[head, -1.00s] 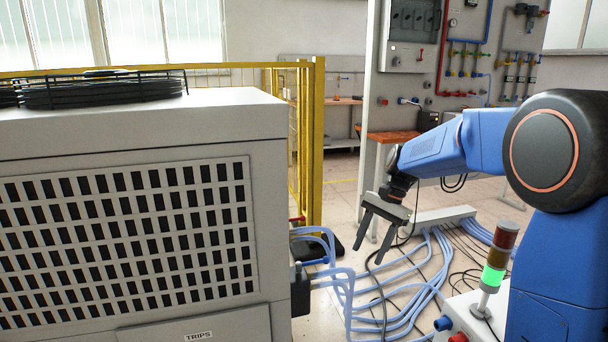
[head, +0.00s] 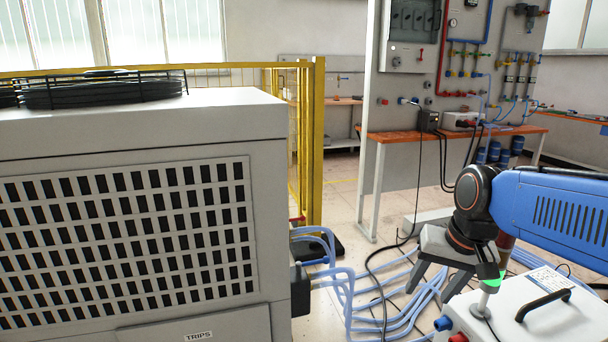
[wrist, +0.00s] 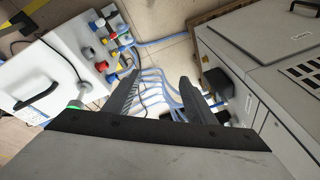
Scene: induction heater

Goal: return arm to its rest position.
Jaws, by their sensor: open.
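My gripper (head: 432,286) is in the head view at the lower right, at the end of my blue arm. Its two fingers point down and are apart, with nothing between them. It hangs in front of the light-blue hoses and beside the signal light, which it partly covers. In the wrist view my gripper (wrist: 158,95) shows two dark fingers spread apart over hoses and floor.
A white box (head: 550,312) with a black handle and a green-lit signal light (head: 490,283) stands close under my arm. A large grey cabinet (head: 215,130) fills the left. Light-blue hoses (head: 345,300) cross the floor. A yellow fence post (head: 318,150) stands behind.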

